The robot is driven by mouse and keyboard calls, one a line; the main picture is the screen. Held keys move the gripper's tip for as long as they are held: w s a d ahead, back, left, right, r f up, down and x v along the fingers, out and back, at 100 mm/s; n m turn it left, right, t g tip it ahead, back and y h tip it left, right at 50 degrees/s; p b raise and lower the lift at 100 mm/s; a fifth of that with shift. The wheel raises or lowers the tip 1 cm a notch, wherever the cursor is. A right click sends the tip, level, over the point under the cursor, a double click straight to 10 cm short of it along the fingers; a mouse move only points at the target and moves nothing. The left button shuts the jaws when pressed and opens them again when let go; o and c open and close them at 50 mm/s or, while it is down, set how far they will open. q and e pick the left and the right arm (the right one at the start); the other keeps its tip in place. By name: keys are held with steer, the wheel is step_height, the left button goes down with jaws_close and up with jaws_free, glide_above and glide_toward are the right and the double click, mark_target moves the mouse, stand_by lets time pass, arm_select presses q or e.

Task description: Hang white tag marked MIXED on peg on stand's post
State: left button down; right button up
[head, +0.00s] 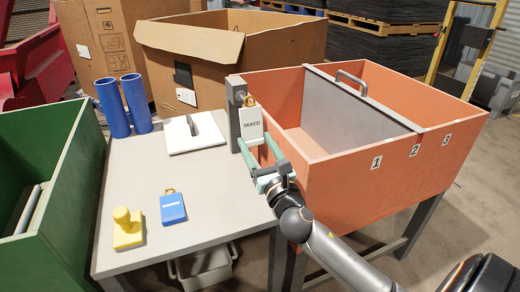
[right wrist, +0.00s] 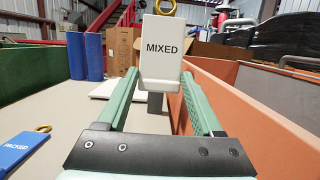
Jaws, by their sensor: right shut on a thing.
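The white tag marked MIXED (head: 251,127) hangs upright in front of the grey post (head: 234,118) at the table's right edge. Its gold ring (head: 249,101) is level with the peg area near the post's top; I cannot tell whether the ring is around the peg or only beside it. My right gripper (head: 261,152) is shut on the tag's lower part. In the right wrist view the tag (right wrist: 162,48) stands between the green fingertips, label facing the camera, and hides most of the post. My left gripper is not in view.
A blue tag (head: 173,208) and a yellow knobbed block (head: 127,229) lie on the grey table (head: 200,262). A white slotted plate (head: 194,133) and blue tubes (head: 123,106) are behind. The orange divided bin (head: 350,190) stands close on the right, a green bin (head: 50,190) left.

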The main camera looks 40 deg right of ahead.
steer(key=shift+w+d+f+b, duration=0.1)
steer(key=shift+w+d+b, duration=0.1)
steer(key=shift+w, duration=0.4)
steer(key=shift+w+d+b, duration=0.1)
steer(key=shift+w+b, duration=0.1)
steer(key=shift+w, duration=0.4)
steer(key=shift+w+d+f+b, duration=0.1)
steer(key=shift+w+d+b, duration=0.1)
steer(key=shift+w, duration=0.55)
jaws_close()
steer(key=shift+w+d+f, duration=0.1)
steer(key=shift+w+f, duration=0.3)
steer(key=shift+w, duration=0.1)
steer(key=o, duration=1.3)
jaws_free()
steer(key=shift+o, duration=0.2)
steer(key=v, duration=1.1)
steer(key=shift+s+f, duration=0.1)
steer(key=shift+s, duration=0.65)
